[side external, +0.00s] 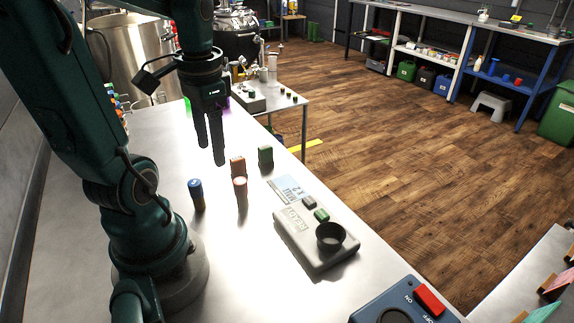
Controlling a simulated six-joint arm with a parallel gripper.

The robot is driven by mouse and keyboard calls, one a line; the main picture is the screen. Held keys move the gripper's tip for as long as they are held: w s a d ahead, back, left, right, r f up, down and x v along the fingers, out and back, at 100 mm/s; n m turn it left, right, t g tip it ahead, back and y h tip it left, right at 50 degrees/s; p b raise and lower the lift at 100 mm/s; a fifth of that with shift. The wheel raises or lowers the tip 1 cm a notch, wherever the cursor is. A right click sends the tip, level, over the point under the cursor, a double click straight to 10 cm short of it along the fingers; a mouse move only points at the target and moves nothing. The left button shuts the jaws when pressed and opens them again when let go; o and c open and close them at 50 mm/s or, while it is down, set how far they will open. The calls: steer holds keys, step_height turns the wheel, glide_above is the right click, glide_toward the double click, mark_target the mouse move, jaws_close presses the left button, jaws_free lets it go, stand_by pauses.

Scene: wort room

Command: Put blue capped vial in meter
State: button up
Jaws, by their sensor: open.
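A vial with a blue cap (197,194) stands upright on the metal bench. A grey meter (295,237) lies to its right, with a READY label, a dark and a green button, and a round black well (330,236). No vial shows in the well, though its bottom is too dark to see. My gripper (211,155) is above the bench, pointing down, behind the blue capped vial in the picture. Its fingers are apart, with nothing seen between them.
A vial with a reddish cap (240,192) stands close to the right of the blue one. A blue box with a red switch (429,300) is at the bench's near right.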

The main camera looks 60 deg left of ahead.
steer(key=w+d+r+m+t, duration=0.1)
steer(key=d+t, duration=0.4)
steer(key=d, duration=0.7)
steer(key=shift+w+d+r+m+t+h, duration=0.3)
steer(key=shift+w+d+r+m+h, duration=0.15)
steer(key=shift+w, duration=0.1)
steer(key=shift+o, duration=0.5)
steer(key=shift+d, duration=0.25)
